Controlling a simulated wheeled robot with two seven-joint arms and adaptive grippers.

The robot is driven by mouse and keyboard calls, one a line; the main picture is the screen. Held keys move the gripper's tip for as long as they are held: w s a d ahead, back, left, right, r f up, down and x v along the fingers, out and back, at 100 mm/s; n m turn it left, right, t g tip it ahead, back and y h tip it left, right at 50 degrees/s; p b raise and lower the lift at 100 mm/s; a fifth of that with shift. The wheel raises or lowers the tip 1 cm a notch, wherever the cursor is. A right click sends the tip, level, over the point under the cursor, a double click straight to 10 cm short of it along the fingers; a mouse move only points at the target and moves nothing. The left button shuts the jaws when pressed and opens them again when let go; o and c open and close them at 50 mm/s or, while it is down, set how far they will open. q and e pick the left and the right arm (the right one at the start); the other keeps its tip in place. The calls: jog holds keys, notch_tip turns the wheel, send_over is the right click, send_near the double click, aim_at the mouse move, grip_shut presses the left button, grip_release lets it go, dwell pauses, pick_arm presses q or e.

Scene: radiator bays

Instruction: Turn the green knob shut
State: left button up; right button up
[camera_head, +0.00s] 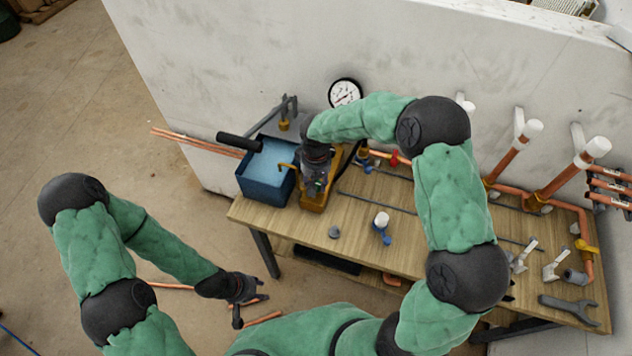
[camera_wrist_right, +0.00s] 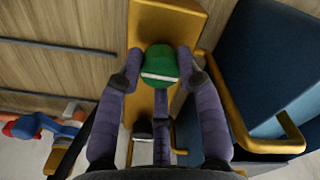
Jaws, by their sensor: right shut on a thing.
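The green knob (camera_wrist_right: 160,62) has a pale stripe and sits over a yellow-brown base (camera_wrist_right: 172,20) in the right wrist view. My right gripper (camera_wrist_right: 158,70) is shut on the knob, with a finger on each side of it. In the head view my right gripper (camera_head: 317,183) is over the yellow base (camera_head: 322,193) beside the blue tank; the arm and hand mostly hide the knob there. My left gripper (camera_head: 250,305) hangs left of the workbench, low over the floor, with its fingers apart and nothing between them.
The blue water tank (camera_head: 258,187) with a black handle (camera_head: 239,142) stands left of my right gripper. A gauge (camera_head: 344,93), copper pipes (camera_head: 508,157) and valves line the wall. A wrench (camera_head: 568,308) and small fittings lie on the workbench (camera_head: 285,228).

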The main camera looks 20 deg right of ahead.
aim_at(316, 183)
jog(key=o, duration=1.1)
jog(key=shift+o, duration=0.2)
jog(key=shift+r, duration=0.1)
notch_tip(316, 183, up, 12)
